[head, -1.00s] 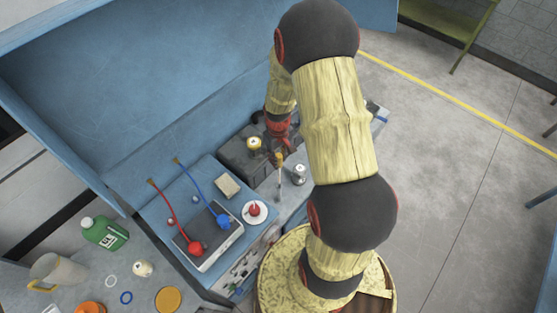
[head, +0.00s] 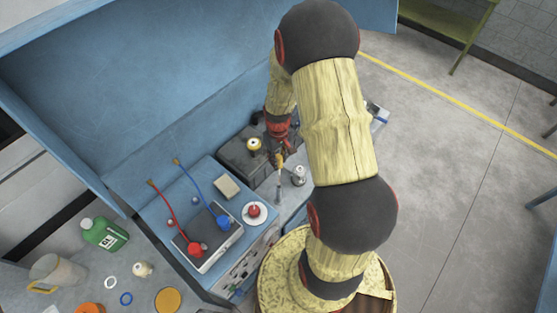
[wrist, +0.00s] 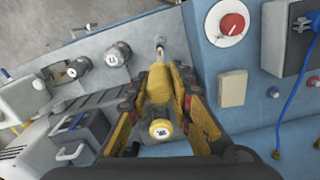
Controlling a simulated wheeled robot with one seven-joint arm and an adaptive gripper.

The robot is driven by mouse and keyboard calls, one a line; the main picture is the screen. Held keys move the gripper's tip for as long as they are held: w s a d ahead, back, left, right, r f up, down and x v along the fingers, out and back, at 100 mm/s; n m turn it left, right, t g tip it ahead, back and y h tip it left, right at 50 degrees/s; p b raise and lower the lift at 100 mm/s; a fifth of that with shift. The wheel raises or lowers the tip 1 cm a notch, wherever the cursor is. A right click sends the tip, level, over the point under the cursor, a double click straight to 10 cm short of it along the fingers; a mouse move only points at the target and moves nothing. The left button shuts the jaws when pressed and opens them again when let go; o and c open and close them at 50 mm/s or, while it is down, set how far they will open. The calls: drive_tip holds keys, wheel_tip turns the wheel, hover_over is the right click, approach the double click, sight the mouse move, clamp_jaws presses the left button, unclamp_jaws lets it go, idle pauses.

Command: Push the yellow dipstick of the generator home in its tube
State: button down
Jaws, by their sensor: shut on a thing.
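The yellow dipstick (head: 280,160) hangs from my gripper (head: 282,149) in the head view, with a thin pale rod below its handle. In the wrist view my gripper (wrist: 161,82) is shut on the dipstick's yellow handle (wrist: 158,86), and a metal end shows beyond the fingertips. That cap also shows between the fingers' bases in the wrist view (wrist: 160,130). I cannot make out the tube's mouth or whether the rod is in it.
A silver cylinder (head: 298,175) stands close right of the rod. A red knob on a white plate (head: 253,212), a beige block (head: 227,187) and a grey box with red and blue leads (head: 212,240) lie nearer. A blue wall (head: 130,90) rises behind.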

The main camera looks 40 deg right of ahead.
drive_tip(key=shift+f+b, duration=0.3)
drive_tip(key=shift+f, duration=0.25)
drive_tip(key=shift+f+b, duration=1.35)
drive_tip(key=shift+f, duration=0.35)
drive_tip(key=shift+f, duration=0.1)
drive_tip(key=shift+f+b, duration=1.4)
drive_tip(key=shift+f, duration=0.5)
drive_tip(key=shift+f+b, duration=1.85)
drive_tip(key=shift+f, duration=0.7)
